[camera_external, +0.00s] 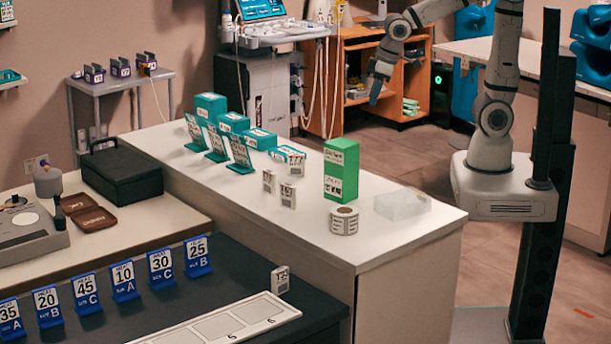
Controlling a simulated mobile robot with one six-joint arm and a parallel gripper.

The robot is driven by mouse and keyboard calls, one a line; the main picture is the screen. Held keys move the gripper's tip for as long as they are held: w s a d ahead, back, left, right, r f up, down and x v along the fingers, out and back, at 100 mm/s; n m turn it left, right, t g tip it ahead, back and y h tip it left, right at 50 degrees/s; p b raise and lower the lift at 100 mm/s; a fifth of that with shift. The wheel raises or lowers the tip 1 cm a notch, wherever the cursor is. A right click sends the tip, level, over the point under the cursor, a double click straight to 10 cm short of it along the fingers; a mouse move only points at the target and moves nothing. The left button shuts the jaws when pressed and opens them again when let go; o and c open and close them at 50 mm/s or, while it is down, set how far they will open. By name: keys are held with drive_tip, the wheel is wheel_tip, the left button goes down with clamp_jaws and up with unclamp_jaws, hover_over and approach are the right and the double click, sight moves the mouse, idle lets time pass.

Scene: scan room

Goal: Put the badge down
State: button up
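My gripper (376,92) hangs from my arm at the upper right, beyond the far side of the white counter. It is small and dark here, and I cannot tell whether it is open, shut or holding a badge. Two small white badge-like tags, one farther back (268,181) and one nearer (288,196), stand upright on the counter. Another such tag (280,281) stands at the right end of the dark desk, by a white board with marked slots (272,306). I cannot tell which is the task's badge. My gripper is well away from all of them.
The white counter (400,238) holds a green box (341,168), a label roll (344,221), a clear tray (402,205) and teal boxes with card stands. Several blue numbered stands (161,267) line the dark desk. A dark post (545,200) stands at right.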

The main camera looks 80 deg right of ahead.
drive_tip(key=w+a+f, duration=0.4)
drive_tip(key=w+a, duration=0.2)
drive_tip(key=w, duration=0.5)
drive_tip(key=t, duration=0.1)
approach(294, 175)
drive_tip(key=shift+w+d+f+p, duration=0.15)
drive_tip(key=shift+w+f+p, duration=0.4)
drive_tip(key=shift+f, duration=0.4)
drive_tip(key=shift+w+d+f+p, duration=0.2)
drive_tip(key=shift+w+f+p, duration=0.1)
drive_tip(key=shift+w+f, duration=0.55)
drive_tip(key=shift+w+d+f+p, duration=0.15)
drive_tip(key=shift+w+f+p, duration=0.4)
drive_tip(key=shift+f, duration=0.45)
drive_tip(key=shift+c, duration=0.2)
clamp_jaws()
